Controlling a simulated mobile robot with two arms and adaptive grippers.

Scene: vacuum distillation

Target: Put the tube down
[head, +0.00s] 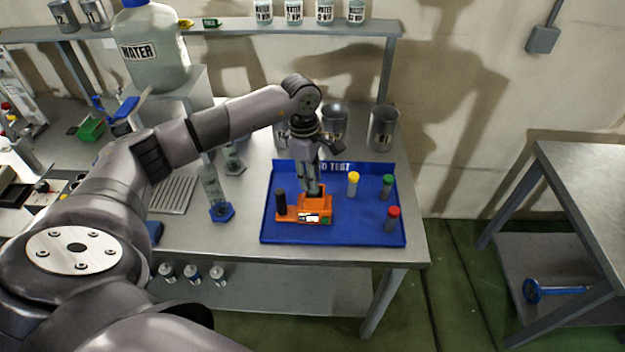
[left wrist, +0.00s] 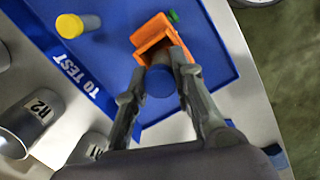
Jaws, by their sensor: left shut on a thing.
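My left gripper (head: 312,190) points down over the orange device (head: 319,208) on the blue tray (head: 350,236). In the left wrist view the gripper (left wrist: 160,88) is shut on a tube with a blue cap (left wrist: 159,83). The tube's lower part is at the opening of the orange device (left wrist: 149,47); I cannot tell how deep it sits. In the head view the gripper hides the tube. A dark upright cylinder (head: 281,202) stands at the device's left side. My right gripper is not in view.
Yellow-capped (head: 353,184), green-capped (head: 387,187) and red-capped (head: 392,218) tubes stand on the tray's right part. Metal beakers (head: 383,128) stand behind the tray. A glass vessel on a blue base (head: 221,212) stands left of it. The tray's front right is clear.

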